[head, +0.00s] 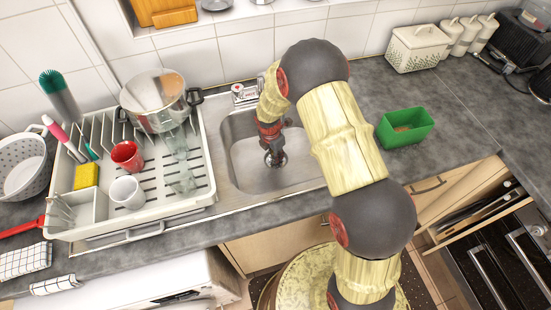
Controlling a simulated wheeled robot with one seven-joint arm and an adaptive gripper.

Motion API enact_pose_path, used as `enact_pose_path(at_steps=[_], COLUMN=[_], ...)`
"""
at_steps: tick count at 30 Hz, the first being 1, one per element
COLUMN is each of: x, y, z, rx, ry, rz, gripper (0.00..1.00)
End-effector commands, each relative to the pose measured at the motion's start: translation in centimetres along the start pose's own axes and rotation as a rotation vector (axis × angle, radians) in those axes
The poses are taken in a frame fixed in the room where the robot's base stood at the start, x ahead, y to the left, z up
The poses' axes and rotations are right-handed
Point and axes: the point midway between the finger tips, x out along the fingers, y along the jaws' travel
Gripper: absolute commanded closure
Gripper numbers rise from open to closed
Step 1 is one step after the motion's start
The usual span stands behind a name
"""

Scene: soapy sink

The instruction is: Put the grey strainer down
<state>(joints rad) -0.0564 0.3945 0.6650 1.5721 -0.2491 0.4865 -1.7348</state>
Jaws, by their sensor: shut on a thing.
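My gripper (274,150) points down into the metal sink basin (241,165), near its middle. It is shut on a small, dark grey thing at its fingertips, which I take to be the grey strainer. The fingers hide most of it, and its outline is too small to make out. I cannot tell whether it touches the basin floor. The drain is not clearly visible.
A white dish rack (150,222) with a steel pot (155,98), a red cup (126,155) and a white mug (127,191) stands left of the sink. A light colander (22,165) is at far left. A green box (405,127) stands right of the sink.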

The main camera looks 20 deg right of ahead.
Motion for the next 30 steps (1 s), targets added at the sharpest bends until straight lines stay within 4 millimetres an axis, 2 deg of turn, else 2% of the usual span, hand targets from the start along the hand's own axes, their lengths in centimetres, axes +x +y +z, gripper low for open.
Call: enact_pose_path(at_steps=[1, 12, 13, 22, 30], x=[0.56, 0.80, 0.79, 0.74, 0.73], y=[0.06, 0.04, 0.05, 0.04, 0.03], z=[-0.04, -0.08, -0.08, -0.08, -0.08], rx=[0.000, 0.001, 0.001, 0.001, 0.001], ry=[0.000, 0.000, 0.000, 0.000, 0.000], rz=[0.001, 0.001, 0.001, 0.001, 0.001], gripper=[1.00, 1.00, 0.88, 0.71, 0.71])
